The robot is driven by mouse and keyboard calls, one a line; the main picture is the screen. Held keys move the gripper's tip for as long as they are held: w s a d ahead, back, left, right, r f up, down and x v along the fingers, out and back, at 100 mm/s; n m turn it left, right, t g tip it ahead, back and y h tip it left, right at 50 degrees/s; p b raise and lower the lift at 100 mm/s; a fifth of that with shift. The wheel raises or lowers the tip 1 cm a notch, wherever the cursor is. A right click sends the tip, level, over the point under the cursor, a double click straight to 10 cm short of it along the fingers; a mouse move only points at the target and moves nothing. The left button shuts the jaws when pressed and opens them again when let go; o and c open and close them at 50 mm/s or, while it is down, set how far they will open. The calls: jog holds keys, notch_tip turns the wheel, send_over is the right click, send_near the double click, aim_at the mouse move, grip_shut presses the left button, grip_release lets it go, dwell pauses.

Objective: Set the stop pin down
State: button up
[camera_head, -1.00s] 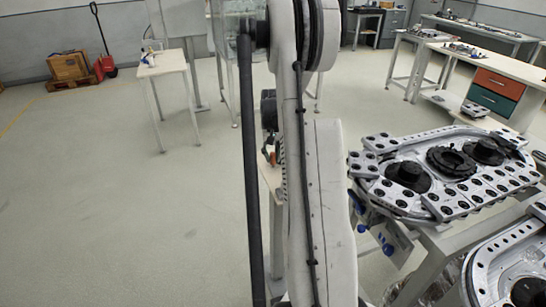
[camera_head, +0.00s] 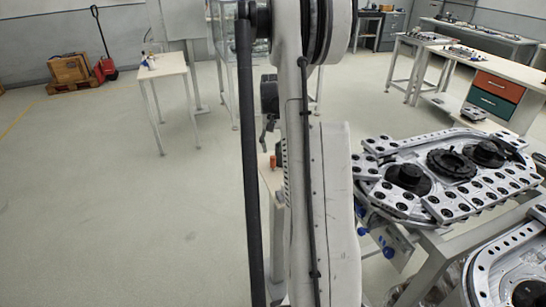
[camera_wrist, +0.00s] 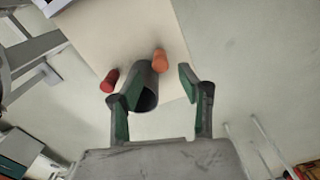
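In the wrist view, an orange pin (camera_wrist: 160,60) and a red pin (camera_wrist: 109,80) are on a pale tabletop (camera_wrist: 128,35). A dark grey hollow cylinder (camera_wrist: 147,98) is between them, near my left finger. Which of these is the stop pin, I cannot tell for sure. My gripper (camera_wrist: 160,82) is open, with green pads apart and nothing held between them; the orange pin shows beyond the gap. In the head view, an orange-red piece (camera_head: 273,161) shows just below my gripper (camera_head: 268,132), mostly hidden behind my arm.
A workpiece fixture (camera_head: 450,172) with round black parts stands on the right, with a second fixture (camera_head: 510,270) at lower right. A small white table (camera_head: 162,66) is at the back left. The floor at left is clear.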

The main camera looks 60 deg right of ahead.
aim_at(273, 157)
notch_tip(273, 157, up, 6)
jog(key=w+a+r+n+t+h, duration=0.15)
jog(key=a+r, duration=0.25)
jog(key=a, duration=0.6)
jog(key=w+a+r+n, duration=0.15)
jog(key=a+r, duration=0.25)
jog(key=a, duration=0.5)
jog(key=w+a+r+n+t, duration=0.15)
jog(key=a+r, duration=0.25)
jog(key=a, duration=0.6)
jog(key=s+a+n+t, duration=0.1)
jog(key=s+a, duration=0.3)
jog(key=a, duration=0.4)
jog(key=s+a+f+n+t+y, duration=0.1)
jog(key=s+a+n, duration=0.2)
jog(key=s+a, duration=0.2)
jog(key=s+a+f+n+t, duration=0.1)
jog(key=s+a, duration=0.4)
jog(key=a, duration=0.7)
jog(key=shift+n+t, duration=0.45)
jog(key=shift+t, duration=0.15)
jog(key=shift+y, duration=0.25)
jog(key=shift+f+b, duration=0.5)
